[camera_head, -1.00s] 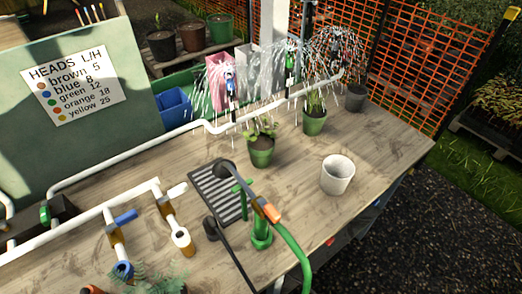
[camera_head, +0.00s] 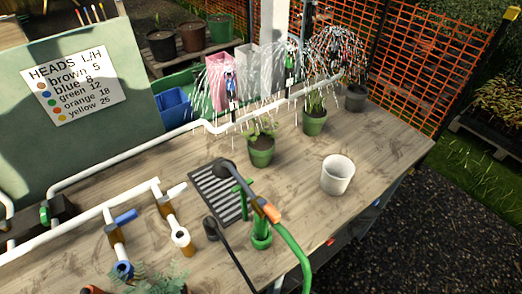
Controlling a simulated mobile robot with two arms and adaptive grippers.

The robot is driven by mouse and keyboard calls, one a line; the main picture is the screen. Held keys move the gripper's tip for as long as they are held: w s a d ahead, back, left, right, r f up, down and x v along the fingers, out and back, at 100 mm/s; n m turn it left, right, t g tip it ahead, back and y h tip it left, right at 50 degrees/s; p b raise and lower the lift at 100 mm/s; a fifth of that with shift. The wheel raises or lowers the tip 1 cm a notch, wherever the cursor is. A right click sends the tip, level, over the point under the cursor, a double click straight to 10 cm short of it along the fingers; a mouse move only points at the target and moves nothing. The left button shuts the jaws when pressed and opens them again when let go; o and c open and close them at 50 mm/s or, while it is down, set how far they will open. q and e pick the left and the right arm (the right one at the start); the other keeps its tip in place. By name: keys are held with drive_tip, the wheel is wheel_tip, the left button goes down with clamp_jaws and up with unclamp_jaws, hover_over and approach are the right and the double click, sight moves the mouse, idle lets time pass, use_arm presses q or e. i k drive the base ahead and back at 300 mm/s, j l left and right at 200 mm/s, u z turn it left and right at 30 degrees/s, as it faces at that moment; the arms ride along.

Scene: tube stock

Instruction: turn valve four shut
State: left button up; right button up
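A white pipe manifold (camera_head: 92,219) lies on the left of the wooden bench. One branch has a valve with a blue lever (camera_head: 126,216) above a blue-ringed end (camera_head: 123,268). The branch to its right has a valve with a white lever (camera_head: 177,189) and an open white end (camera_head: 181,238). A green valve part (camera_head: 44,213) sits farther left by a dark box. No valve numbers are readable, so I cannot tell which is valve four. Sprinkler heads on the rear pipe (camera_head: 262,111) throw water. Neither gripper is in view.
A green hose (camera_head: 294,254) with an orange-collared spray wand stands at the bench's front. Potted plants (camera_head: 261,149) and an empty white pot (camera_head: 337,174) stand on the right. A sign (camera_head: 71,84) lists heads by colour. The bench's right end (camera_head: 390,150) is mostly clear.

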sight(45, 211)
drive_tip(key=u, duration=1.75)
drive_tip(key=k+j+z, duration=0.15)
drive_tip(key=z, duration=0.15)
drive_tip(key=k+j+z, duration=0.25)
drive_tip(key=i+j, duration=0.05)
drive_tip(key=i, duration=0.05)
